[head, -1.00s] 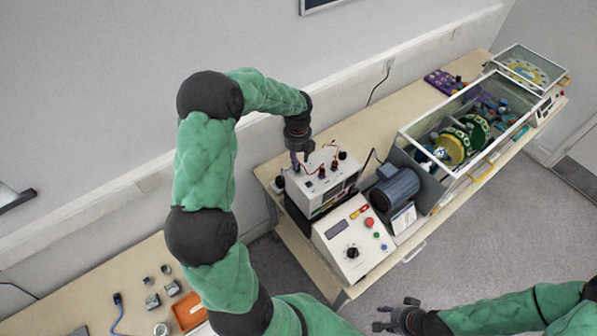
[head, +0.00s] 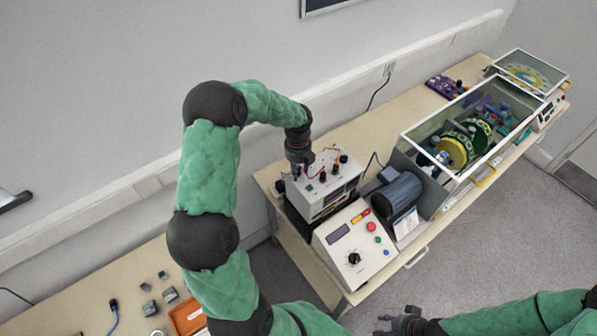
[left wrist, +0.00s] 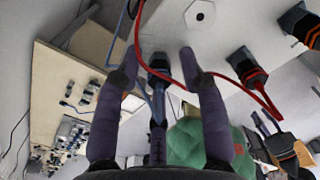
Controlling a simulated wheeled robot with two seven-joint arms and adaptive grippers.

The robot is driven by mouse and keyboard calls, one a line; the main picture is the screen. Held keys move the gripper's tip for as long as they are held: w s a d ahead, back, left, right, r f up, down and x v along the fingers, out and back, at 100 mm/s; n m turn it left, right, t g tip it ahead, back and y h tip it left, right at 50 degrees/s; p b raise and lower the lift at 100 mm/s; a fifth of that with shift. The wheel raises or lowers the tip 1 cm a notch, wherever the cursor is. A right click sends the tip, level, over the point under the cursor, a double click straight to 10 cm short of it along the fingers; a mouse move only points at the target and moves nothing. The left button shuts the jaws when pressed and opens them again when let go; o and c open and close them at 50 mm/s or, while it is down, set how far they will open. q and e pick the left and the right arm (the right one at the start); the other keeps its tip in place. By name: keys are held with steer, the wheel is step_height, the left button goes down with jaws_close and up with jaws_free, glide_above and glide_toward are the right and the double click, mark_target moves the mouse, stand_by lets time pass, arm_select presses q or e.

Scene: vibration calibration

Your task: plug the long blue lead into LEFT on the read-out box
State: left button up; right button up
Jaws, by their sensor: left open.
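The white read-out box (head: 335,186) stands on the bench, with several red and black terminals on its top. My left gripper (head: 298,170) is over the left end of this top. In the left wrist view my left gripper (left wrist: 190,68) is open, its two fingers on either side of a blue plug (left wrist: 158,66) at the white panel (left wrist: 215,45). A gap shows between plug and fingers. I cannot read the socket labels. A blue lead (head: 114,312) lies on the left table. My right gripper (head: 384,322) looks open and empty at the bottom edge.
A red lead (left wrist: 262,98) loops beside the fingers, near a red-banded plug (left wrist: 248,68). A sloped control box (head: 353,245) and a grey motor (head: 398,190) stand close by. A glass-covered drum rig (head: 470,135) fills the bench to the right. The left table holds an orange tray (head: 187,315).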

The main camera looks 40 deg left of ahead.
mark_target(299, 169)
arm_select(q)
jaws_close()
steer(key=shift+r+p, duration=0.25)
steer(key=shift+p, duration=0.05)
stand_by(0.5)
steer(key=shift+r+p, duration=1.3)
steer(key=shift+r, duration=0.45)
steer(key=shift+d, duration=0.15)
